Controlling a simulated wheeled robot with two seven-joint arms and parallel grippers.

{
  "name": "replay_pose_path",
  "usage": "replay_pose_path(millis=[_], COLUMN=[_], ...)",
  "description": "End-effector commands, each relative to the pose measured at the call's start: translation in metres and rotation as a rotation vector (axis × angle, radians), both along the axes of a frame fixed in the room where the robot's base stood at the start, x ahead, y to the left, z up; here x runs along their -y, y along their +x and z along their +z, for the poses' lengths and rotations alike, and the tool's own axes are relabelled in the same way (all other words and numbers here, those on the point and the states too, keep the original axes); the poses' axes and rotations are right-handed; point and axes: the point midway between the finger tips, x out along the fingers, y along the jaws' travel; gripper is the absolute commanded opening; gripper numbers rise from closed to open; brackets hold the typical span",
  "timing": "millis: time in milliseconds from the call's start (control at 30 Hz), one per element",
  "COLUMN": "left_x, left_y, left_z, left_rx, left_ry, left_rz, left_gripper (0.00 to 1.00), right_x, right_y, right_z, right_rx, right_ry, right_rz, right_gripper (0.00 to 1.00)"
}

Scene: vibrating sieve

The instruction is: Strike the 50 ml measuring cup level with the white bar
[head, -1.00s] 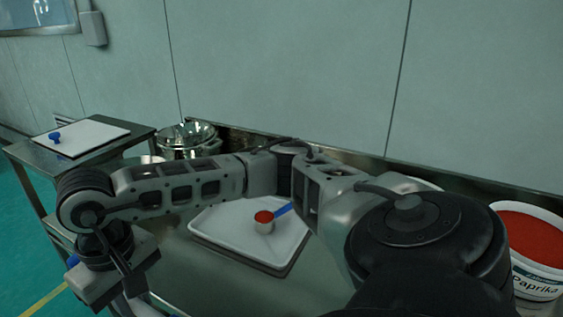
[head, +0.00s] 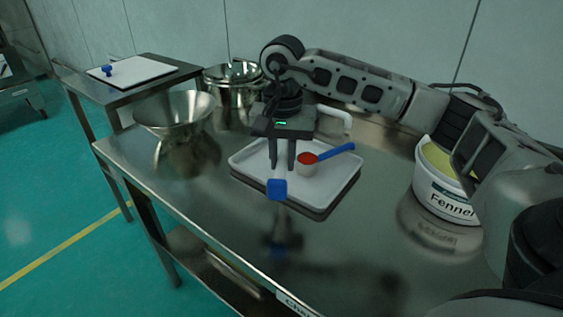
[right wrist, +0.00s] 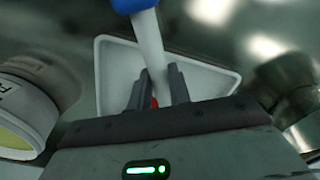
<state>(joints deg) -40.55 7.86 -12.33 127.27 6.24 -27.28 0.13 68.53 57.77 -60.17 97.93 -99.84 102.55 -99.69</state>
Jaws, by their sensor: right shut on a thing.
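The 50 ml measuring cup (head: 307,170) is a small pale cup full of red powder, with a blue handle (head: 337,151) pointing up and right. It stands on the white tray (head: 346,187). My right gripper (head: 282,166) points down over the tray, just left of the cup in the head view. It is shut on the white bar (right wrist: 149,45), whose blue end (head: 277,189) hangs toward the tray's near edge. A bit of red (right wrist: 155,102) shows between the fingers in the right wrist view. I cannot tell whether bar and cup touch. My left gripper is out of view.
A Fennel tub (head: 440,199) stands at right on the steel table (head: 330,245). A metal funnel-shaped bowl (head: 174,110) and steel bowls (head: 233,90) are at left. A side table holds a white board (head: 140,70) with a blue knob. The front of the table is clear.

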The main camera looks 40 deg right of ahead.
Motion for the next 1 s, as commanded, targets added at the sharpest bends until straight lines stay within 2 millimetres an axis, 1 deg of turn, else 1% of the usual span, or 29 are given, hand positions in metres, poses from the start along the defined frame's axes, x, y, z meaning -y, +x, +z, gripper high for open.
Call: replay_pose_path(millis=[367, 567, 633, 1000], left_x=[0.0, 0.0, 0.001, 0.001], left_y=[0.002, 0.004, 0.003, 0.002], left_z=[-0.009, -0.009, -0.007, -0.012], left_rx=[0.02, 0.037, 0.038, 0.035], left_ry=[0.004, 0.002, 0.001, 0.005], left_rz=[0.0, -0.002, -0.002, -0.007], left_gripper=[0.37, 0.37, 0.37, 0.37], right_x=[0.0, 0.001, 0.005, 0.021], right_y=[-0.002, -0.002, -0.005, -0.021], right_z=[-0.024, -0.036, -0.034, -0.033], right_rx=[-0.001, -0.001, 0.0, 0.001], right_ry=[-0.001, -0.001, -0.001, -0.001], right_rz=[0.005, 0.006, 0.004, 0.005], right_gripper=[0.01, 0.01, 0.01, 0.01])
